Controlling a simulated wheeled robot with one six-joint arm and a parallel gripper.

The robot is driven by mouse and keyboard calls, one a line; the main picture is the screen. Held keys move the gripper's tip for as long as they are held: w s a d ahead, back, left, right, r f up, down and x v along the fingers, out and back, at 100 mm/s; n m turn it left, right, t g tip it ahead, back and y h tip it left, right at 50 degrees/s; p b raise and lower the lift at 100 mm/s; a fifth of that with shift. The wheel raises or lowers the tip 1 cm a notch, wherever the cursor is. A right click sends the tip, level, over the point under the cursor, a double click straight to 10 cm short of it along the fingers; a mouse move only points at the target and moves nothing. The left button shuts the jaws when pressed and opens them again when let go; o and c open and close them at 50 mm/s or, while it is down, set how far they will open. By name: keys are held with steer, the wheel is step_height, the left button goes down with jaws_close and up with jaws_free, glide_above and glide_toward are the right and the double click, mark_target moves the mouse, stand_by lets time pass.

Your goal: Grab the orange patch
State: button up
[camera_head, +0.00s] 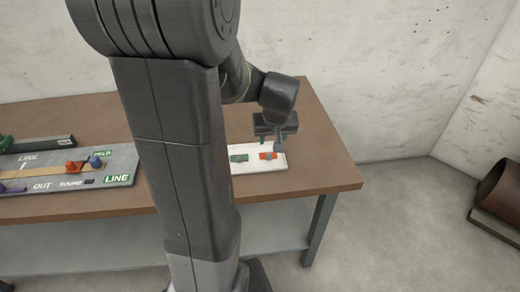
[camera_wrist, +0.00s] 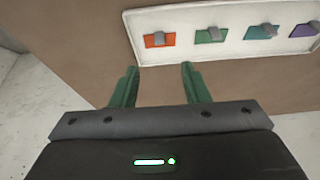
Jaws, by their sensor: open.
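The orange patch (camera_wrist: 150,40) lies on a white tray (camera_wrist: 185,15), at its left end in the wrist view, with a grey piece on it. In the head view the orange patch (camera_head: 265,156) is at the tray's right end. My gripper (camera_wrist: 159,68) is open and empty. Its two green fingers point toward the tray, with the patch beyond the fingertips and slightly left of the middle. In the head view my gripper (camera_head: 280,150) is above the tray's right end, close to the patch.
A green patch (camera_wrist: 210,35), a teal patch (camera_wrist: 262,31) and a purple patch (camera_wrist: 304,30) share the tray. A grey board (camera_head: 125,168) with coloured pieces lies left on the brown table (camera_head: 325,170). A brown cylinder (camera_head: 500,190) is at the far right. The table's right end is bare.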

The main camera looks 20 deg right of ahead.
mark_target(269, 154)
steer(key=x, duration=1.2)
jaws_close()
